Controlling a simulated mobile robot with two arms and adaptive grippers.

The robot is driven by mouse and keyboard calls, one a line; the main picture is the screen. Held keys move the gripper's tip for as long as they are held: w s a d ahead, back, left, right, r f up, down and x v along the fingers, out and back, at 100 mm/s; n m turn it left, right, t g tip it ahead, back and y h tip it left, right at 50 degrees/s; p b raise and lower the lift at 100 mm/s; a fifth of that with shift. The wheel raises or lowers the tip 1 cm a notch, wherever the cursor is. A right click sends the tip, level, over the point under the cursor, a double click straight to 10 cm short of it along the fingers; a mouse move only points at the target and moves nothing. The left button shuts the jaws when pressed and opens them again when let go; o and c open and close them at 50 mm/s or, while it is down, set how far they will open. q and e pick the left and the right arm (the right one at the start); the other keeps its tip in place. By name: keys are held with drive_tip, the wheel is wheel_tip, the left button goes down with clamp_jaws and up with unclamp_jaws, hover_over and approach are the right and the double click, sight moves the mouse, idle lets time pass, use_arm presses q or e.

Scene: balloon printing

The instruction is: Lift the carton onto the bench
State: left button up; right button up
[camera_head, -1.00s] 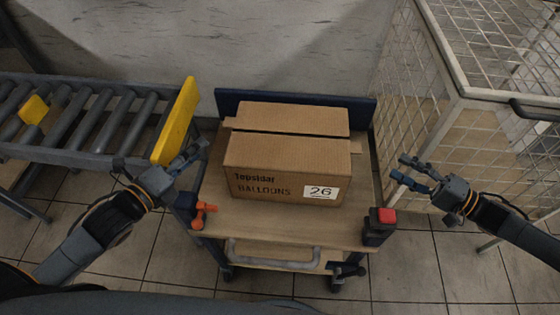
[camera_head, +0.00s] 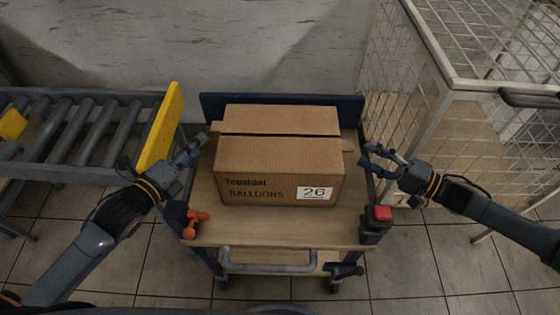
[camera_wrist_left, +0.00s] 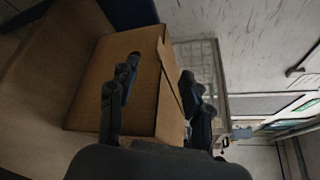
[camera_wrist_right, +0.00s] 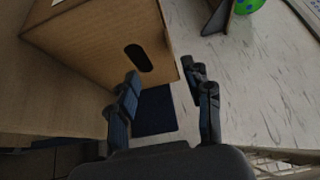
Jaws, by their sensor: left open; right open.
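A brown cardboard carton (camera_head: 275,170) marked "Topsldar BALLOONS 26" sits upright on the wooden deck of a cart (camera_head: 280,229). My left gripper (camera_head: 193,148) is open and empty, just left of the carton and apart from it. My right gripper (camera_head: 372,158) is open and empty, to the right of the carton with a gap between. In the right wrist view the carton's side (camera_wrist_right: 110,50) shows a dark hand hole (camera_wrist_right: 138,58). No bench is clearly identifiable.
A roller conveyor (camera_head: 75,135) with a yellow end plate (camera_head: 162,128) stands at the left. A white wire cage (camera_head: 425,90) stands at the right. The cart has a dark back panel (camera_head: 355,108), an orange-handled clamp (camera_head: 194,222), a red button (camera_head: 382,213) and a front handle (camera_head: 268,262).

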sight(214, 131)
use_arm(q)
drive_tip(key=x, duration=0.8)
drive_tip(key=shift+w+d+f, duration=0.1)
drive_tip(key=shift+w+d, duration=0.05)
drive_tip(key=shift+w, duration=0.2)
use_arm(e)
drive_tip(key=x, duration=0.8)
drive_tip(key=shift+w+a, duration=0.15)
drive_tip(key=shift+a, duration=0.15)
use_arm(q)
drive_tip(key=shift+s, duration=0.1)
clamp_jaws()
use_arm(e)
drive_tip(key=c, duration=1)
drive_tip(key=shift+c, duration=0.2)
